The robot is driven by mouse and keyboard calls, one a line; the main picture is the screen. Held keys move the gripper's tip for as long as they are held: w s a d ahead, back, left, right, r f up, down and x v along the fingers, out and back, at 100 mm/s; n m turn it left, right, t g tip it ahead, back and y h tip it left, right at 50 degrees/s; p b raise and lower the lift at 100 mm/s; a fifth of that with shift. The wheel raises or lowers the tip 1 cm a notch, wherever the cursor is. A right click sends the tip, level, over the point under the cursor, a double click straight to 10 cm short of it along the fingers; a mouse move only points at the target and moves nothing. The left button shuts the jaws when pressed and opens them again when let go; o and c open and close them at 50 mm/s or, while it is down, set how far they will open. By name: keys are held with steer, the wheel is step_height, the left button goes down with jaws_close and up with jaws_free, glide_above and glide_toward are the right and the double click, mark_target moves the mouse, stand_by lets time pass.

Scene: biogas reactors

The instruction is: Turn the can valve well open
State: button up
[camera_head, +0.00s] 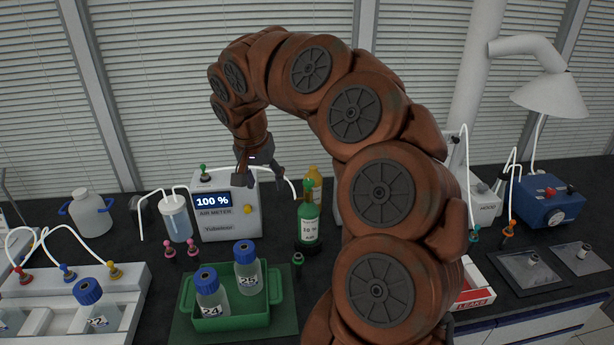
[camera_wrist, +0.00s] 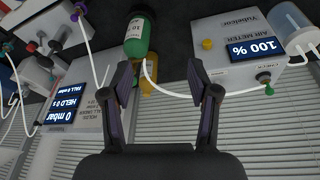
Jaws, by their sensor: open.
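The green can (camera_head: 308,222) stands upright on the dark bench, just right of the air meter, and wears a white label. The can also shows in the wrist view (camera_wrist: 136,38), at the upper left, past the fingertips. My gripper (camera_head: 262,180) is open and empty, above and in front of the air meter, left of the valve and apart from it. In the wrist view its fingers (camera_wrist: 159,75) are spread wide with nothing between them in contact.
The air meter (camera_head: 226,217) reads 100 %. A white hose (camera_head: 275,170) runs from its green fitting towards the can top. A yellow bottle (camera_head: 313,178) stands close behind the can. A green crate (camera_head: 231,322) with two blue-capped bottles is in front. A pressure display (camera_wrist: 62,107) reads 0 mbar.

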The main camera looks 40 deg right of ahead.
mark_target(308, 182)
steer(key=w+d+m+h, duration=0.15)
steer(key=d+m, duration=0.45)
steer(key=d, duration=0.6)
steer(key=shift+g, duration=0.4)
steer(key=shift+p+x, duration=1.9)
steer(key=shift+x, duration=2.35)
jaws_close()
steer(key=shift+d+f+n+b, duration=0.1)
steer(key=shift+f+n+b, duration=0.2)
steer(key=shift+b, duration=0.85)
